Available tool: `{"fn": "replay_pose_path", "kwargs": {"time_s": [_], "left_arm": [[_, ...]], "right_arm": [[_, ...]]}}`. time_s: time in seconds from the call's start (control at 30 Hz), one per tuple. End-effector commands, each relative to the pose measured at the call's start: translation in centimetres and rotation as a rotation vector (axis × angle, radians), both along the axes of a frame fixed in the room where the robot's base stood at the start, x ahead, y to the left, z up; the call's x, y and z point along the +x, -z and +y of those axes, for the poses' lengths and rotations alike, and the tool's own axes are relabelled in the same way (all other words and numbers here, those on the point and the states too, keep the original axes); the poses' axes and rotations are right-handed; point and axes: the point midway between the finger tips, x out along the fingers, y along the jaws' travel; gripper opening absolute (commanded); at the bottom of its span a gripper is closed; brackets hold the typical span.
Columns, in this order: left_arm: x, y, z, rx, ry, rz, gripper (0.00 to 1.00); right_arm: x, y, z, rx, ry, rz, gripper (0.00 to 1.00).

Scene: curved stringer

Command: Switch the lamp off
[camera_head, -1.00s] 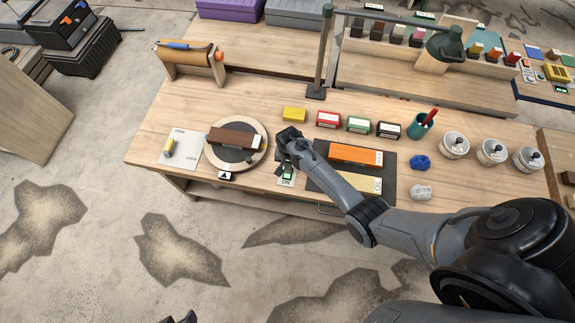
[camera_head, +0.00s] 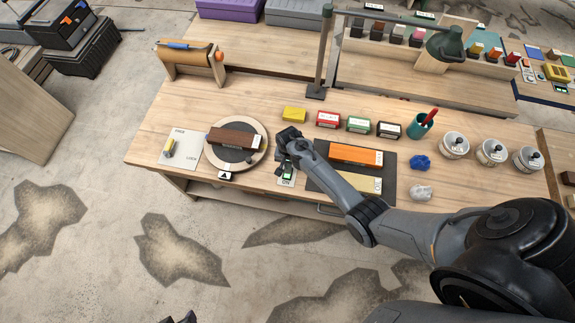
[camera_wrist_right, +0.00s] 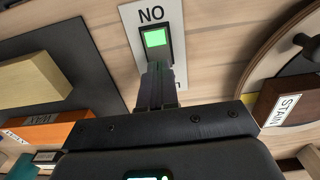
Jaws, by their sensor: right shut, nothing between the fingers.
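The lamp (camera_head: 447,43) has a dark green shade on a dark post and arm at the back of the workbench. Its switch (camera_head: 287,174) is on a pale plate marked ON at the bench's front edge. In the right wrist view the switch (camera_wrist_right: 155,38) shows a lit green face, with the lettering upside down. My right gripper (camera_wrist_right: 160,80) is shut and empty, its tips at the near edge of the switch housing; I cannot tell whether they touch. In the head view the right gripper (camera_head: 287,146) is just behind the switch. Dark tips at the bottom edge appear to be my left gripper (camera_head: 178,319).
A round turntable (camera_head: 258,150) carrying a brown block is left of the switch. A dark mat (camera_head: 388,187) with orange and pale blocks lies right of it. Small coloured boxes, a teal cup (camera_head: 420,128) and several tins stand behind and to the right.

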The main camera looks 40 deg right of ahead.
Motion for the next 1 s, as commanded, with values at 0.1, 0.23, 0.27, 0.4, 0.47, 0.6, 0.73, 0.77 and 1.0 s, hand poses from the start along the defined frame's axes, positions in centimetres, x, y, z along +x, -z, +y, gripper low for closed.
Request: {"fn": "replay_pose_path", "kwargs": {"time_s": [0.1, 0.23, 0.27, 0.4, 0.47, 0.6, 0.73, 0.77, 1.0], "left_arm": [[0.01, -0.01, -0.12, -0.005, -0.004, 0.0, 0.43], [0.01, -0.01, -0.15, -0.007, -0.004, 0.0, 0.43], [0.01, -0.01, -0.15, -0.007, -0.004, 0.0, 0.43], [0.01, 0.01, -0.14, -0.006, -0.004, 0.0, 0.43], [0.01, 0.03, -0.11, -0.005, -0.004, 0.001, 0.43], [0.0, 0.14, -0.03, -0.001, -0.001, 0.0, 0.43], [-0.02, 0.29, 0.09, 0.004, 0.002, 0.0, 0.43], [-0.01, 0.32, 0.11, 0.005, 0.003, 0.0, 0.43], [-0.02, 0.59, 0.18, 0.007, 0.005, 0.001, 0.43]], "right_arm": [[0.01, 0.0, -0.01, 0.0, 0.0, 0.0, 0.0], [0.01, 0.0, -0.01, 0.0, 0.0, 0.0, 0.0], [0.0, 0.0, 0.0, 0.0, 0.0, 0.0, 0.0], [0.0, 0.01, 0.0, 0.0, 0.0, 0.0, 0.0], [0.0, 0.04, 0.0, 0.0, 0.0, 0.0, 0.0], [0.0, 0.16, 0.0, 0.0, 0.0, 0.0, 0.0], [0.0, 0.34, 0.0, 0.0, 0.0, 0.0, 0.0], [0.0, 0.39, 0.0, 0.0, 0.0, 0.0, 0.0], [0.0, 0.75, 0.0, 0.0, 0.0, 0.0, 0.0]]}}
